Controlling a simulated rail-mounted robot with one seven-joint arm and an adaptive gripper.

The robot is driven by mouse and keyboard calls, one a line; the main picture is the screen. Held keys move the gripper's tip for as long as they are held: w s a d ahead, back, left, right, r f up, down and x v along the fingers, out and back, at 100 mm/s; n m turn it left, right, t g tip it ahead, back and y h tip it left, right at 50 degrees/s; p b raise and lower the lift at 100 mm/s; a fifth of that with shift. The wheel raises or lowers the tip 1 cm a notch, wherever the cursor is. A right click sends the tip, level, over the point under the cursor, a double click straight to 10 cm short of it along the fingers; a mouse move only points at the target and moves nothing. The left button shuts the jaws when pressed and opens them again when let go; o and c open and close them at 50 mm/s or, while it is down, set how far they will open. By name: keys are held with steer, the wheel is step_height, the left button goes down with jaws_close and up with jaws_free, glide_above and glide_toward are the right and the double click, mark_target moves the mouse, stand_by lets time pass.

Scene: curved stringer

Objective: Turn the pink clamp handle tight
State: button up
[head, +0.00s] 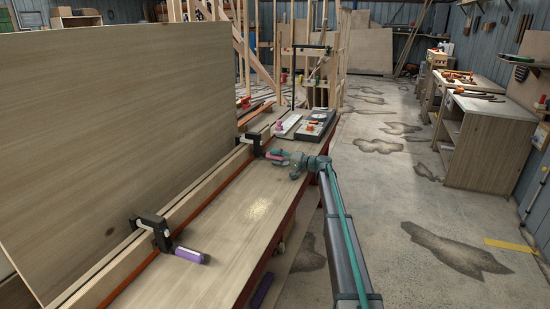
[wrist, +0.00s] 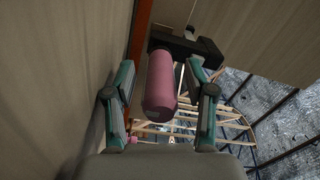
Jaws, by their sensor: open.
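The pink clamp handle (wrist: 160,88) lies lengthwise between the two fingers of my gripper (wrist: 160,70) in the wrist view. The fingers are open, one on each side, with gaps to the handle. The black clamp body (wrist: 186,43) is just beyond the fingertips. In the head view, my gripper (head: 281,160) is at the farther clamp (head: 252,144) on the bench. The pink handle (head: 274,155) shows there as a small pink piece, partly hidden by the fingers.
A nearer black clamp (head: 152,230) with a purple handle (head: 189,255) sits on the same wooden rail. A large wooden panel (head: 115,140) stands upright at the left. The bench top (head: 225,225) near my gripper is mostly bare. Tools (head: 312,124) lie farther along.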

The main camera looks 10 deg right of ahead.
steer(key=shift+w+a, duration=0.15)
steer(key=shift+a, duration=0.1)
jaws_close()
